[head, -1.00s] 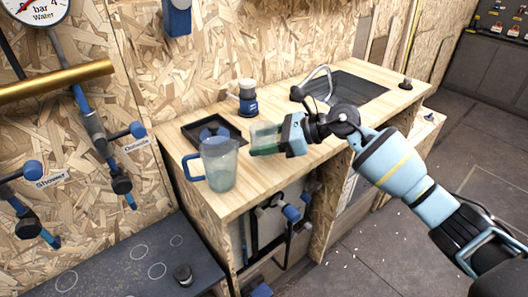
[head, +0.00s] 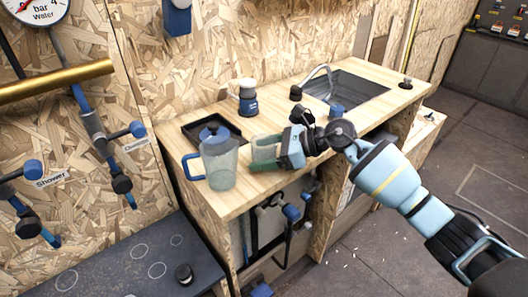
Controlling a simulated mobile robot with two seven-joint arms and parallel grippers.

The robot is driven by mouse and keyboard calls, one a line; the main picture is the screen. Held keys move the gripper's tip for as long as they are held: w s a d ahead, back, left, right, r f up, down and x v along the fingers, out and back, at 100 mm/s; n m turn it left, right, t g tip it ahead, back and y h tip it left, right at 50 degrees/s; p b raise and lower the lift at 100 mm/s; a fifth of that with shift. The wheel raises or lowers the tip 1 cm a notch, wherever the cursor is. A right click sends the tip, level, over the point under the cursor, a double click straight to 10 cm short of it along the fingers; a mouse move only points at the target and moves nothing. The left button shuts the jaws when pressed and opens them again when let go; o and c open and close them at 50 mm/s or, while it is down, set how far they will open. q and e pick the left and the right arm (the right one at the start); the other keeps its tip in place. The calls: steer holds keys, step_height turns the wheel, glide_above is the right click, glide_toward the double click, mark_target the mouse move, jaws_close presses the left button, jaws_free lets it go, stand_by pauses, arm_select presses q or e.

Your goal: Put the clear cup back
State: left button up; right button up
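The clear cup (head: 264,149) is a see-through, slightly greenish cup on the wooden counter, right of the jug. My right gripper (head: 267,160) comes in from the right, with its fingers around the cup. It looks shut on the cup, low over the counter near the front edge. Whether the cup's base touches the wood is hard to tell. My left gripper is out of view.
A clear jug (head: 221,167) with a blue lid and handle stands just left of the cup. Behind are a black tray (head: 190,132) and a blue-and-white container (head: 247,98). A sink (head: 358,90) and a small blue item (head: 336,112) lie to the right.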

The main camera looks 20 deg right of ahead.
steer(key=shift+r, duration=0.2)
steer(key=shift+d+r, duration=0.1)
steer(key=shift+d, duration=0.1)
steer(key=b+v, duration=0.1)
steer(key=v, duration=0.9)
steer(key=shift+s+d, duration=0.1)
steer(key=shift+s, duration=0.05)
steer(key=shift+s+d+r, duration=0.3)
steer(key=shift+d, duration=0.2)
